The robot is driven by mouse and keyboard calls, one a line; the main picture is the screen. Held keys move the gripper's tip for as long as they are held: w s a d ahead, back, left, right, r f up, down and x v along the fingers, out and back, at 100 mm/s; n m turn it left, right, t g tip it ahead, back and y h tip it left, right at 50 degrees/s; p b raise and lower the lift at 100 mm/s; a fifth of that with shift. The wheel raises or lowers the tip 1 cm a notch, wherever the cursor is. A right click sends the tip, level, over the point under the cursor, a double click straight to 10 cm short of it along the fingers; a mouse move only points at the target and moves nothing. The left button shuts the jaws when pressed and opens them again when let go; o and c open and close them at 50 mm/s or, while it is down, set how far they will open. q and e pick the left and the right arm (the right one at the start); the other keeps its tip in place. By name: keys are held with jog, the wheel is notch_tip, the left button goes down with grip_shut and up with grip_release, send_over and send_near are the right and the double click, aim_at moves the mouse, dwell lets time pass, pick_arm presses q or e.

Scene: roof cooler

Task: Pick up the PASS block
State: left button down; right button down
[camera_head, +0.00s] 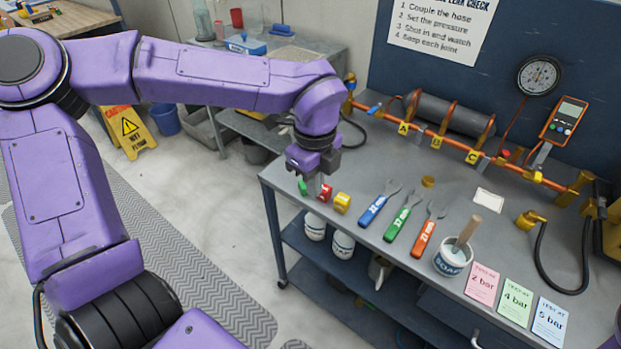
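My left gripper (313,178) points down just above and behind the green and red blocks. Its grey fingers look apart, with nothing seen between them. The fingertips partly overlap the blocks in the picture, so contact cannot be told. My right gripper is out of view.
Right of the blocks lie blue, green and red-orange handled tools (403,216), then a white pot (452,260) with a wooden-handled brush. Coloured cards (515,300) lie at the right front. An orange pipe rig (455,147) runs along the back of the grey bench (370,170).

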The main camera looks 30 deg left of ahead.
pick_arm(q)
jog(key=shift+s+d+r, duration=0.2)
jog(key=shift+d, duration=0.1)
jog(key=c, duration=1.9)
grip_release()
jog(key=o, duration=1.5)
